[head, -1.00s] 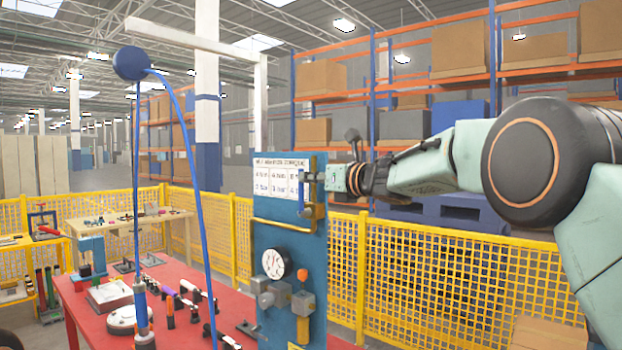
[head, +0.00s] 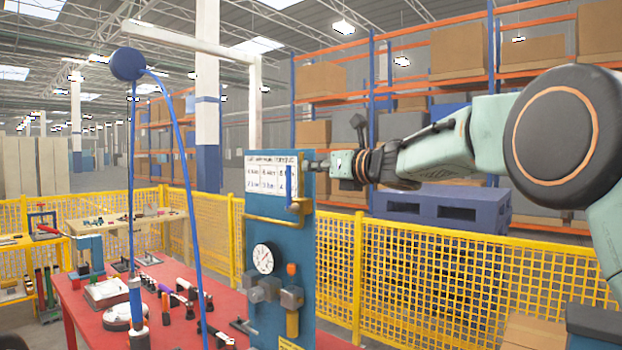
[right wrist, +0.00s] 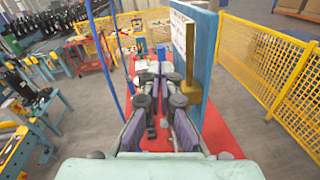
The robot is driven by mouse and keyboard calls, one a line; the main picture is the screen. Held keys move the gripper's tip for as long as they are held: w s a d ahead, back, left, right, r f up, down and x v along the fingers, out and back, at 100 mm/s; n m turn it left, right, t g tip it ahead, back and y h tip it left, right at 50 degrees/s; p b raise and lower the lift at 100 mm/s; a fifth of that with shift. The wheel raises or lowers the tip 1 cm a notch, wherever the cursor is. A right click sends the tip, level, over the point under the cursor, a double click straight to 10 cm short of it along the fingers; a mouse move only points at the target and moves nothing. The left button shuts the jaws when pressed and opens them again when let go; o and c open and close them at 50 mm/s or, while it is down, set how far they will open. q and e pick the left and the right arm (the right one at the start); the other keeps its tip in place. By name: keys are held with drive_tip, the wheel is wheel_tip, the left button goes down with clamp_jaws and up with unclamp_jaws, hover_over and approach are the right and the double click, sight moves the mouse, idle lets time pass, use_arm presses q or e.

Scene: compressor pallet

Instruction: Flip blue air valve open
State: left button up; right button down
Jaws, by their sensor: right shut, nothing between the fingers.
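The blue valve lever (head: 291,188) stands upright near the top right of the blue panel (head: 258,325), beside the white instruction sheet. It sits above the right end of a horizontal yellow pipe (head: 270,220). My right gripper (head: 312,166) comes in from the right and is beside the panel's upper right edge, close to the lever's upper part. I cannot tell whether they touch. My left gripper is not in view.
A pressure gauge (head: 263,258) and fittings with an orange-topped part (head: 291,270) sit lower on the panel. A blue hose (head: 182,150) hangs over the red table (head: 75,305), which holds several tools. A yellow mesh fence (head: 430,275) stands behind.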

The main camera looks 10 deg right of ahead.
drive_tip(key=s+d+r, duration=0.2)
drive_tip(key=s+r, duration=0.2)
drive_tip(key=r, duration=0.1)
drive_tip(key=shift+s, duration=0.25)
drive_tip(key=shift+s+d+r, duration=0.1)
drive_tip(key=shift+r, duration=0.05)
